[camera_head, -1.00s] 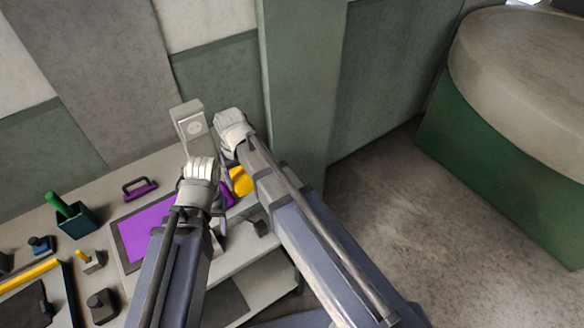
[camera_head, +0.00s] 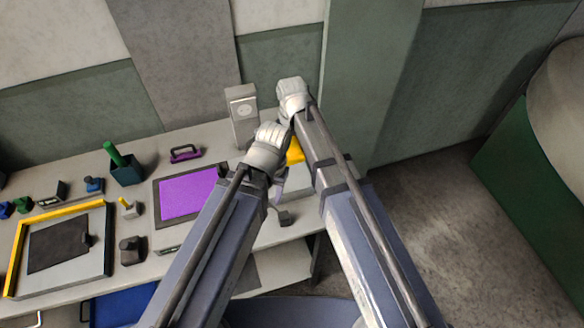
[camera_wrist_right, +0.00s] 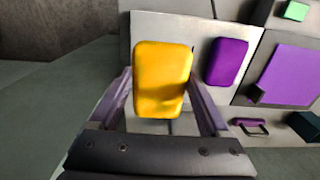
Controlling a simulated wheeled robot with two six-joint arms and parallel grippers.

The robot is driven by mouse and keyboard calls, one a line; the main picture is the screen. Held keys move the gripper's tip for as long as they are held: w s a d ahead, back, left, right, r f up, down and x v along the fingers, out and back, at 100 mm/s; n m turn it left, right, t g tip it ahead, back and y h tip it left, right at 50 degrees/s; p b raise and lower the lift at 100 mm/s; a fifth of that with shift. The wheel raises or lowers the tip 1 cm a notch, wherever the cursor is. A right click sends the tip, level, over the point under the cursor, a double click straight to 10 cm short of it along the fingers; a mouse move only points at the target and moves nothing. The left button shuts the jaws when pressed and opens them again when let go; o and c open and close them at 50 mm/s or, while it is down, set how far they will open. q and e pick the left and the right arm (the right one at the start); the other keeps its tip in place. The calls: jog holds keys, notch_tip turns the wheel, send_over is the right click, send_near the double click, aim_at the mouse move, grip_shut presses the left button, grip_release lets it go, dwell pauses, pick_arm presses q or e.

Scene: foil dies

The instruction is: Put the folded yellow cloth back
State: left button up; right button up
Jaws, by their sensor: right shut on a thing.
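The folded yellow cloth (camera_wrist_right: 162,80) is a puffy yellow rectangle between the two fingers of my right gripper (camera_wrist_right: 163,95), which is shut on it. In the head view a bit of the yellow cloth (camera_head: 295,151) shows between my two arms, over the right end of the bench; the rest is hidden. A folded purple cloth (camera_wrist_right: 227,61) lies on the pale surface beside it in the wrist view. My left gripper (camera_head: 279,184) is mostly hidden behind its own wrist, close to the right arm; its jaws cannot be made out.
The bench holds a framed purple panel (camera_head: 188,192), a purple handle (camera_head: 185,153), a dark cup (camera_head: 127,172) with a green-handled tool, a grey box with a dial (camera_head: 242,112), and a yellow-edged tray (camera_head: 105,262). A wall stands close behind; a green-sided round table is at right.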

aim_at(292, 174)
pick_arm(q)
jog(key=shift+f+b, duration=4.95)
jog(key=shift+f, duration=0.15)
pick_arm(e)
jog(key=shift+f, duration=5.15)
pick_arm(q)
jog(key=shift+r, duration=0.1)
pick_arm(e)
jog(key=shift+r, duration=0.15)
pick_arm(q)
jog(key=shift+f, duration=0.2)
pick_arm(e)
jog(key=o, duration=0.7)
jog(key=shift+f, duration=0.2)
jog(key=o, duration=0.3)
pick_arm(q)
jog(key=shift+r, duration=0.15)
pick_arm(e)
jog(key=shift+r, duration=0.15)
pick_arm(q)
notch_tip(292, 174, up, 12)
jog(key=p, duration=1.2)
jog(key=shift+r, duration=0.15)
pick_arm(e)
notch_tip(292, 174, up, 12)
jog(key=shift+r, duration=0.1)
